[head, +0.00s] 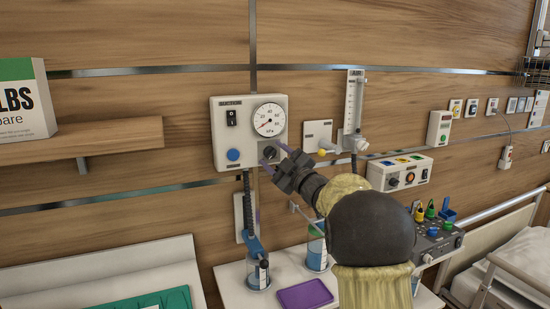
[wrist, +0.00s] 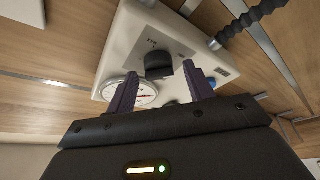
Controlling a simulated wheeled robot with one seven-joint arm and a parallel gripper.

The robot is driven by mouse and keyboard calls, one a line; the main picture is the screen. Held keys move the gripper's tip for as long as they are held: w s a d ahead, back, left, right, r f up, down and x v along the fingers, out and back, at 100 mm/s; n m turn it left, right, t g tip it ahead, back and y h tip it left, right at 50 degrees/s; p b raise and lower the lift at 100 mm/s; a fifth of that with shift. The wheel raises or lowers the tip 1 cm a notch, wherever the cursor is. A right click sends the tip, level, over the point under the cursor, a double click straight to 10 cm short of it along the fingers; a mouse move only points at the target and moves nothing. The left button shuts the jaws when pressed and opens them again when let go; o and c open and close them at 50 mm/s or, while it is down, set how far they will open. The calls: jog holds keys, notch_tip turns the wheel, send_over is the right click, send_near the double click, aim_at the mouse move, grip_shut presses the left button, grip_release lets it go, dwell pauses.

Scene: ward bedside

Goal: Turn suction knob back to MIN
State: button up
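In the wrist view the knob (wrist: 158,65) sits just beyond and between my fingertips, with a gap to each side. My gripper (head: 274,155) is open, its two purple fingers pointing at the knob; the fingers also show in the wrist view (wrist: 160,84).
A flowmeter (head: 352,105) and a wall box (head: 318,135) with a yellow fitting are right of the suction unit. A corrugated hose (head: 247,196) hangs below it to a canister (head: 258,274). A purple tray (head: 305,295) lies below. A shelf (head: 110,139) is at left.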

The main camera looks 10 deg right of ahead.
jog(key=shift+s, duration=0.1)
jog(key=b+v, duration=0.3)
jog(key=v, duration=1.4)
jog(key=shift+f, duration=0.15)
